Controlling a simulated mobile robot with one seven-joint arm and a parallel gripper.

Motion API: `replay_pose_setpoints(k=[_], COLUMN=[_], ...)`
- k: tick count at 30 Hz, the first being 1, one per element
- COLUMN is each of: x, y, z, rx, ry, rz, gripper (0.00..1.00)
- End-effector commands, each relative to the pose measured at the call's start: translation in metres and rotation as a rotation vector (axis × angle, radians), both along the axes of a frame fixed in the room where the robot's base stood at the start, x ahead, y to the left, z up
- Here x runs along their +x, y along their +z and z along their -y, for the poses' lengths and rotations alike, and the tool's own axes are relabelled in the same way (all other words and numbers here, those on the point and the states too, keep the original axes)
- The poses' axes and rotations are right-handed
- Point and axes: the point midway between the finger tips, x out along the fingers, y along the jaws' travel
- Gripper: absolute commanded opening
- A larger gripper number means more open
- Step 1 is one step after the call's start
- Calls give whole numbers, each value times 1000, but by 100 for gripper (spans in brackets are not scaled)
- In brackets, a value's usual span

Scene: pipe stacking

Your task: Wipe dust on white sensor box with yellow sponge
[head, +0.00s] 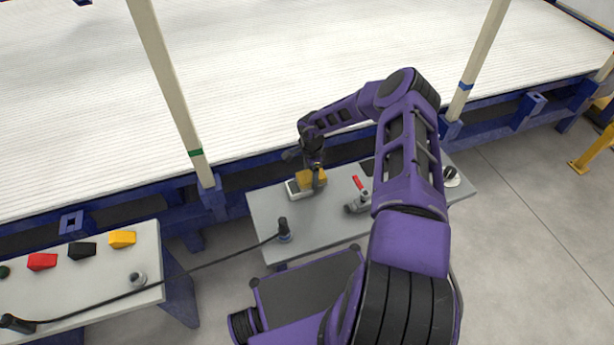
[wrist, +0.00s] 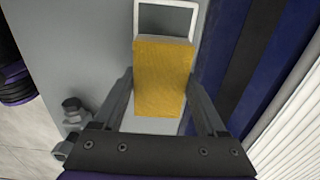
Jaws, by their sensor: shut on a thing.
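The yellow sponge (head: 312,178) is held in my gripper (head: 317,188) above the grey table. In the wrist view the sponge (wrist: 162,78) fills the space between the two fingers of my gripper (wrist: 165,98), which are shut on it. The white sensor box (head: 294,190) lies on the table under and beside the sponge. In the wrist view, the far end of the box (wrist: 192,26) shows as a white rim around a grey face; the sponge hides the rest. The sponge overlaps the box, but I cannot tell whether they touch. Dust is too small to make out.
On the grey table (head: 262,213) stand a dark cylindrical fitting (head: 283,230) with a cable and a grey valve with a red handle (head: 358,184). A second table (head: 90,285) at left holds red, black and yellow blocks. Blue frame beams border the table's back edge.

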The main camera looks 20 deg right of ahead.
Motion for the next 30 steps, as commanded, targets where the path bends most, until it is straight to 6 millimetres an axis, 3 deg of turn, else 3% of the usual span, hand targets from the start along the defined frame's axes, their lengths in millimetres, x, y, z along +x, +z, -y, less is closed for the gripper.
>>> replay_pose_setpoints(k=[15, 23, 30], x=[-2, -2, -2], y=[2, 2, 1], z=[-39, -46, -64], rx=[1, 1, 1], ry=[2, 0, 3], rz=[-4, -3, -3], gripper=[30, 30, 30])
